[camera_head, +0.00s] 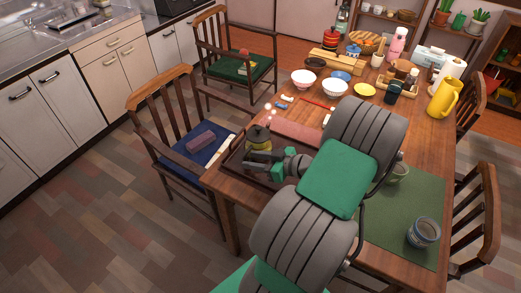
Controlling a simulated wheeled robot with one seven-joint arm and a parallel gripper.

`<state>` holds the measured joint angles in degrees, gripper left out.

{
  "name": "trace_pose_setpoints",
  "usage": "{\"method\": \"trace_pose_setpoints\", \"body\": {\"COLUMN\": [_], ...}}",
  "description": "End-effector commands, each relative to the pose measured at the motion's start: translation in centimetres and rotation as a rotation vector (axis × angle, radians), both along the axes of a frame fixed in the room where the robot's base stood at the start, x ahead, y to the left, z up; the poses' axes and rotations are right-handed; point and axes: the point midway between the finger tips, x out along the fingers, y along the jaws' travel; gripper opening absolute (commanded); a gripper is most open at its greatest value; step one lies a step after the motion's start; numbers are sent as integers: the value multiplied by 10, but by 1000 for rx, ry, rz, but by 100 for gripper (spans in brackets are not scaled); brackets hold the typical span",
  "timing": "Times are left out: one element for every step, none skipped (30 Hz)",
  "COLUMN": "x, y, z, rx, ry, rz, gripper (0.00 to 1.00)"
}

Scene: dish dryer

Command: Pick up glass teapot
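The glass teapot (258,138), small with a dark lid and a yellowish body, stands upright at the left end of the wooden table, on or beside a dark tray (233,167). My gripper (258,158), dark with green parts, is low over the tray, right at the near side of the teapot. It overlaps the lower part of the teapot in the view. Whether the fingers touch the teapot, and how far apart they are, is too small to tell. My arm hides the middle of the table.
Bowls (334,87), a yellow jug (443,98) and a pink bottle (396,44) stand toward the back of the table. A blue-grey cup (423,233) stands on the green mat (400,213). A chair with a blue cushion (192,158) stands close to the table's left edge.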

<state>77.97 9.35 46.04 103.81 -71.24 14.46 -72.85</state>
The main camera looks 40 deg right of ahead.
Motion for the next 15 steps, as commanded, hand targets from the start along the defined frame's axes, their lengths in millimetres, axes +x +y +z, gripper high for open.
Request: {"method": "trace_pose_setpoints", "body": {"x": [7,10,15,19,23,29,33,39,45,50,53,57,58,59,60], "y": [4,6,7,9,10,13,15,17,19,20,22,23,23,23,23], "z": [-1,-2,-4,-6,-8,-11,-13,-15,-18,-20,-21,-23,-24,-25,-25], "rx": [0,0,-1,-1,-1,-1,-1,-1,-2,-2,-2,-2,-3,-4,-4], "ry": [0,1,0,1,1,2,2,2,1,1,1,2,2,2,2], "rz": [5,8,7,9,8,9,9,11,10,10,9,8,7,7,5], "gripper": [36,36,36,36,36,36,36,36,36,36,36,36,36,36,36]}}
